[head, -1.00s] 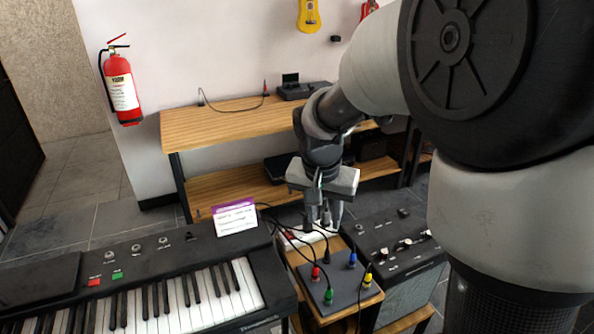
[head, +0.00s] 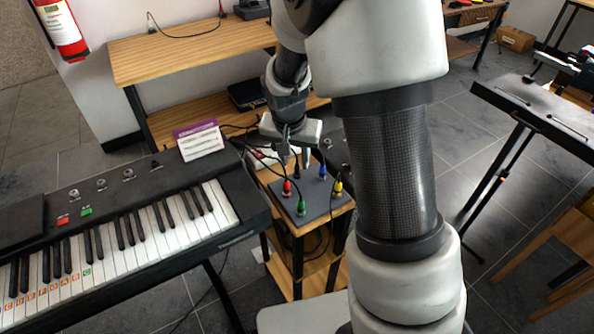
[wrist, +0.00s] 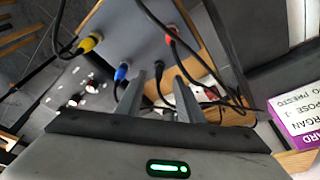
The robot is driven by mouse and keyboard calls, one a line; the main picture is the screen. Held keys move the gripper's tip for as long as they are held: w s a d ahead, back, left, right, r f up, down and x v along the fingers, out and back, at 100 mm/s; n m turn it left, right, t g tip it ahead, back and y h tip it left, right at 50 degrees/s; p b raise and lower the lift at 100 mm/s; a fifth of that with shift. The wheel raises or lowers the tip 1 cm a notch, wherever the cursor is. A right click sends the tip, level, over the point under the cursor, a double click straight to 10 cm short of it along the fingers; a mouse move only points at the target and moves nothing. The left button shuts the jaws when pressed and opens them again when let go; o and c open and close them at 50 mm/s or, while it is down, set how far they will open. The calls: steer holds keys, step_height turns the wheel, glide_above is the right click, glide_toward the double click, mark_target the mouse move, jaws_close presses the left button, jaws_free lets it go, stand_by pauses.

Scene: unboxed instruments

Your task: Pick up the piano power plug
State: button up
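Several plugs with cables stand in a grey panel (head: 322,205) on a small wooden stand. They are red (head: 286,187), green (head: 301,206), yellow (head: 338,188), blue (head: 322,172) and black (head: 297,172). I cannot tell which one is the piano power plug. My gripper (head: 295,163) points down at the panel's back edge, close to the black plug. In the wrist view my gripper's (wrist: 158,82) fingers are apart, with the black plug (wrist: 160,82) beyond the gap between them. I see nothing held. A white power strip (head: 265,157) lies behind the panel, partly hidden.
The piano (head: 120,235) stands left of the stand, with a purple-topped card (head: 200,143) on it. A mixer-like unit (head: 333,150) sits right of the gripper, mostly hidden by my arm. Loose cables cross between piano and panel. A wooden shelf (head: 175,55) is behind.

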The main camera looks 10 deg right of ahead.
mark_target(297, 166)
steer(key=x, duration=0.4)
steer(key=shift+d+r, duration=0.1)
jaws_close()
steer(key=shift+r, duration=0.1)
